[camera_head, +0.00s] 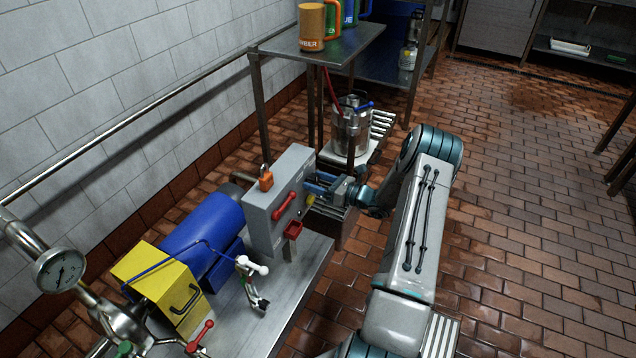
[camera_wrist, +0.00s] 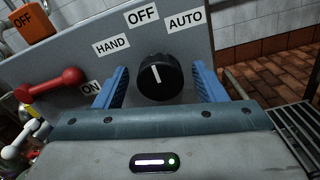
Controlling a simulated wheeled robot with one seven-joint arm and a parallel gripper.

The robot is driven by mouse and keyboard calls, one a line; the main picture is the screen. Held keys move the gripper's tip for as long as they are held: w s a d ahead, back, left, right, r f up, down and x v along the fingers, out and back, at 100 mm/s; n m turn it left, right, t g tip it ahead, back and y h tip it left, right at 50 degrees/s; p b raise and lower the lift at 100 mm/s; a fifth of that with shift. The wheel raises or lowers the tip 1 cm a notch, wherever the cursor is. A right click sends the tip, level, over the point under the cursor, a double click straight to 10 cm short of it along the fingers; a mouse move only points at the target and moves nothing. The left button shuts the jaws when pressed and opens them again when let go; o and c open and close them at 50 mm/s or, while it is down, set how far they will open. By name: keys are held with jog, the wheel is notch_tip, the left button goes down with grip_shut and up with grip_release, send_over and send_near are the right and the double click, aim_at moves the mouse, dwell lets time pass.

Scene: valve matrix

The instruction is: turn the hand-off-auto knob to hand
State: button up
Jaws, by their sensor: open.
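The hand-off-auto knob (camera_wrist: 160,78) is round and black with a white pointer line, on the face of a grey control box (camera_head: 262,222). Its pointer stands nearly upright, tilted slightly left, toward the middle OFF label (camera_wrist: 143,14). The HAND label (camera_wrist: 111,45) is to the left and the AUTO label (camera_wrist: 185,22) to the right. My gripper (camera_wrist: 161,84) is open, with one blue finger on each side of the knob and visible gaps between. In the head view my gripper (camera_head: 318,188) is at the box's right face, where the knob is not clearly visible.
A red lever (camera_wrist: 52,90) by an ON label is left of the knob. A blue motor (camera_head: 203,236) is left of the box, and a steel pot (camera_head: 351,128) stands behind my gripper.

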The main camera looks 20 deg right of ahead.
jog(key=shift+c, duration=0.2)
jog(key=c, duration=0.9)
jog(key=n+b, duration=0.2)
jog(key=n, duration=0.3)
jog(key=shift+s+f+b, duration=0.1)
jog(key=shift+f+b, duration=0.05)
jog(key=shift+b, duration=0.15)
jog(key=shift+n+b, duration=0.95)
jog(key=shift+n, duration=1.45)
jog(key=o, duration=0.9)
